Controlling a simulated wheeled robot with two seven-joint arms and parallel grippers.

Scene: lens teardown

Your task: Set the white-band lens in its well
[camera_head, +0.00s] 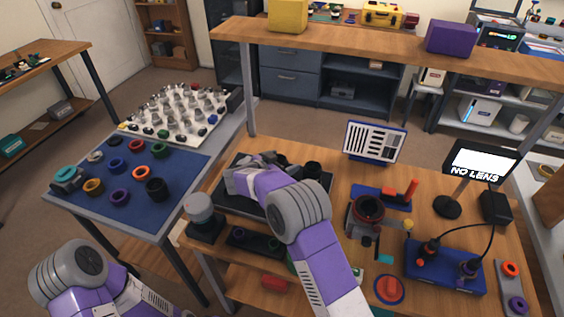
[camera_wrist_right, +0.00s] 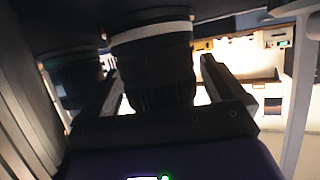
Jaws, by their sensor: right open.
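In the right wrist view, a black lens with a white band (camera_wrist_right: 152,34) stands between the fingers of my right gripper (camera_wrist_right: 160,70). The fingers are open on either side of it, and whether either touches it cannot be told. A second dark lens with a green band (camera_wrist_right: 75,78) is to its left. In the head view, my right gripper (camera_head: 238,179) is over the dark tray (camera_head: 322,187) at the bench's left rear and hides much of it. The white-band lens and its well cannot be made out there. My left arm shows at lower left, its gripper out of frame.
A black lens (camera_head: 313,170) stands at the tray's right end. A screen reading "NO LENS" (camera_head: 482,162), a ring-topped fixture (camera_head: 368,211) and a blue box (camera_head: 445,268) occupy the right side.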

